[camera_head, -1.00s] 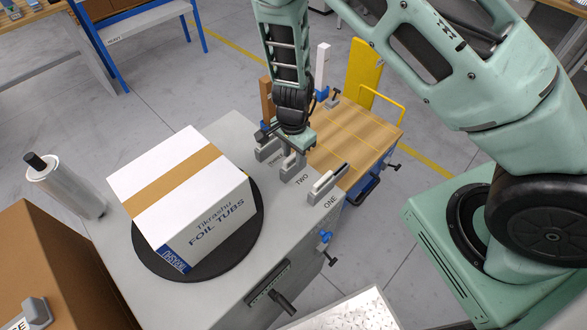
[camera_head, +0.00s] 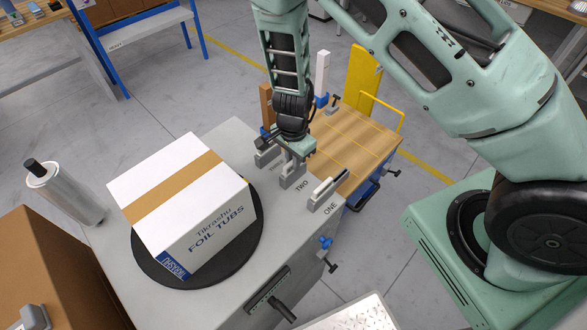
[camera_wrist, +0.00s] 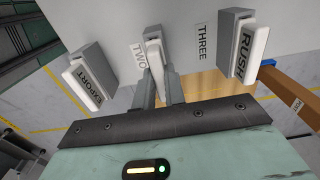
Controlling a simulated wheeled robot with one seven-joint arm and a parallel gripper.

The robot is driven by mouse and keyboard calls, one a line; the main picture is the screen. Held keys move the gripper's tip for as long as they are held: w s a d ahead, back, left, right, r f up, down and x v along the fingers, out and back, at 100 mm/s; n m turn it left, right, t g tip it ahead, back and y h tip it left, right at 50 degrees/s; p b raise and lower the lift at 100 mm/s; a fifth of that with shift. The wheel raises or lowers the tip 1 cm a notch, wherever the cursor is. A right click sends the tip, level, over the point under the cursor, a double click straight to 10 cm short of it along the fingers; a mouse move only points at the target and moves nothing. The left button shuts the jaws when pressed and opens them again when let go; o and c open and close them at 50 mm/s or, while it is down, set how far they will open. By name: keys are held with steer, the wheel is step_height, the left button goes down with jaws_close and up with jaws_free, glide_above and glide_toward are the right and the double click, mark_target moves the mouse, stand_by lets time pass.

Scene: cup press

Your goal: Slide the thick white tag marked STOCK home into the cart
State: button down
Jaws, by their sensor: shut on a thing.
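My gripper (camera_head: 293,163) is over the middle holder of the grey table (camera_head: 228,262), marked TWO. In the wrist view, its two fingers (camera_wrist: 160,84) are shut on a thick white tag (camera_wrist: 153,54) in that holder. The tag's face is turned away, so I cannot read its word. A white tag marked EXPORT (camera_wrist: 83,86) sits in holder ONE, and one marked RUSH (camera_wrist: 241,52) in holder THREE. The cart (camera_head: 357,145), with a wooden top, stands just beyond the table. Its receiving place for the tag cannot be made out.
A white FOIL TUBS carton (camera_head: 185,200) stands on a black round turntable (camera_head: 150,262) left of the holders. A yellow panel (camera_head: 362,75), a yellow rail (camera_head: 385,101) and a white post (camera_head: 322,70) rise from the cart. A film roll (camera_head: 75,200) stands at far left.

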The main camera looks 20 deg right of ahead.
steer(key=shift+r+p, duration=0.45)
steer(key=shift+r, duration=0.1)
steer(key=shift+r+p, duration=2.4)
steer(key=shift+r, duration=0.2)
steer(key=shift+d, duration=0.1)
